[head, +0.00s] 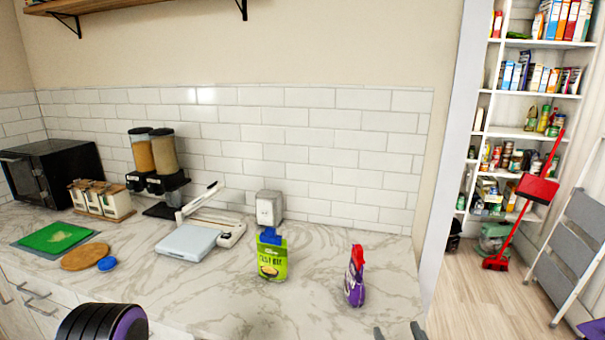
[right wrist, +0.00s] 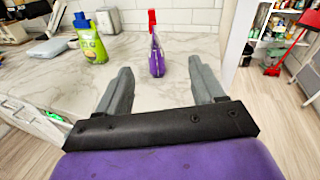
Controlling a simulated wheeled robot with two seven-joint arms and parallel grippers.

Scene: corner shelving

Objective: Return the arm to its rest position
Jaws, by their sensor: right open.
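My right gripper (head: 398,332) shows only as two grey fingertips at the bottom edge of the head view, at the front of the counter. In the right wrist view, its two fingers (right wrist: 160,82) are spread wide with nothing between them. A black and purple part of my left arm shows at the bottom left of the head view; the left gripper is out of sight.
A green pouch with a blue top (head: 271,260) stands on the marble counter (head: 300,315). A white scale (head: 188,243), a round wooden board (head: 85,257) and a black microwave (head: 45,172) are further left. A step ladder (head: 572,250) and red broom (head: 522,215) stand at right.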

